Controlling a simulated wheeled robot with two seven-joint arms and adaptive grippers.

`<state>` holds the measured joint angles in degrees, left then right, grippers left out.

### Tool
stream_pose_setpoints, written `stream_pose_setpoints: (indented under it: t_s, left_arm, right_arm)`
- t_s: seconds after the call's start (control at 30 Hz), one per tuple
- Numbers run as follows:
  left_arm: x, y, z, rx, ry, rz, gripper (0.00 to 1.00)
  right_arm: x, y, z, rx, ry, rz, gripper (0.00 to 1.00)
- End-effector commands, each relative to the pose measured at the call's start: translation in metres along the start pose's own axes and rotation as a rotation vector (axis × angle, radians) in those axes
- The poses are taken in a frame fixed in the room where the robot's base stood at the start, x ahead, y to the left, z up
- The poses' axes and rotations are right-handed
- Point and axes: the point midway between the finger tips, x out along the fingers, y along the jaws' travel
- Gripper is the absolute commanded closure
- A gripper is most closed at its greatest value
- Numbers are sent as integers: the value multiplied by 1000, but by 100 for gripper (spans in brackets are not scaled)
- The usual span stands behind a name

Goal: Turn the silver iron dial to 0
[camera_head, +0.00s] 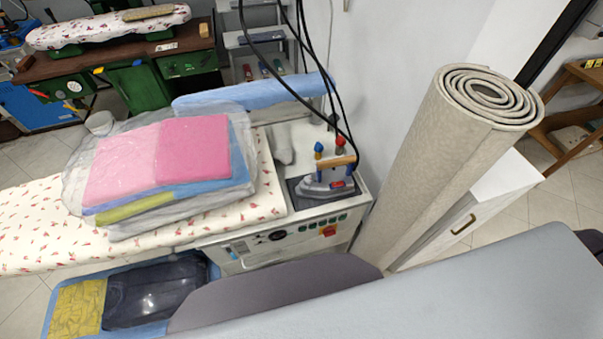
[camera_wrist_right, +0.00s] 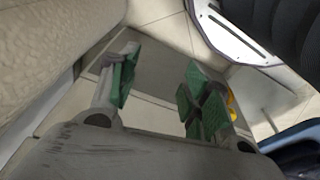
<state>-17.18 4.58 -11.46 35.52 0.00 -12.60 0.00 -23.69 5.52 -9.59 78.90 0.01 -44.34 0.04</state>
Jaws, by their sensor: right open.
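A silver iron (camera_head: 325,184) with a wooden handle rests on a dark pad at the right end of the ironing station, in the head view. My left gripper is not in either view.
Plastic-wrapped folded clothes (camera_head: 170,165) lie on the flowered board (camera_head: 35,225) left of the iron. A rolled beige carpet (camera_head: 440,150) stands close to the iron's right. Black cables hang above the iron. A control panel (camera_head: 283,235) is on the station's front.

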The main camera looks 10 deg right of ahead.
Motion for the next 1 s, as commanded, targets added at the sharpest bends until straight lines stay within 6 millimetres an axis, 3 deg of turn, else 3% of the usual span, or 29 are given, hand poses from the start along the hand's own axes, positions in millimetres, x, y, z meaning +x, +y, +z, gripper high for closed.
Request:
stream_pose_setpoints:
  t_s: [0.57, 1.0]
  left_arm:
    - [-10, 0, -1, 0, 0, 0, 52]
    - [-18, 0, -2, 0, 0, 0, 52]
  right_arm:
    - [-133, 4, -93, 40, 54, -2, 52]
    - [-262, -5, -157, 186, 88, -48, 52]
